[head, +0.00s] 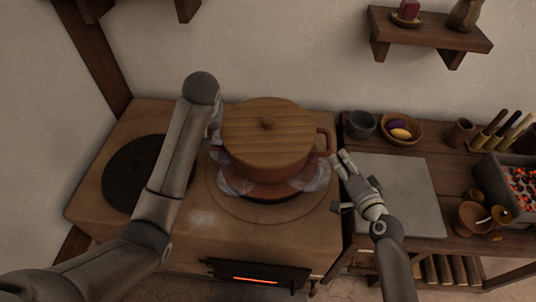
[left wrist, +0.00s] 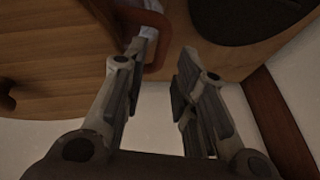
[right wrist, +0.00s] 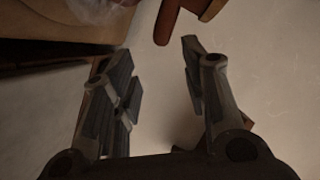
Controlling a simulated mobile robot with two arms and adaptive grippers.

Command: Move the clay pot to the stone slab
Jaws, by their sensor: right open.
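The clay pot (head: 268,168), reddish brown with a round wooden lid (head: 262,128), sits on the stove's right-hand ring. Its right handle (head: 324,142) shows in the head view. The stone slab (head: 410,190) is a bare grey square to the right of the stove. My right gripper (head: 345,165) is open and empty over the slab's left edge, close to the right handle, which also shows in the right wrist view (right wrist: 166,24). My left gripper (left wrist: 167,45) looks open beside the left handle (left wrist: 155,58); the head view mostly hides it behind my arm.
The stove (head: 200,255) has a dark round plate (head: 130,175) at left and a glowing slot in front. Pale wisps surround the pot's base. A dark bowl (head: 360,124) and fruit bowl (head: 402,130) stand behind the slab; a coal box (head: 520,180) and cups stand right.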

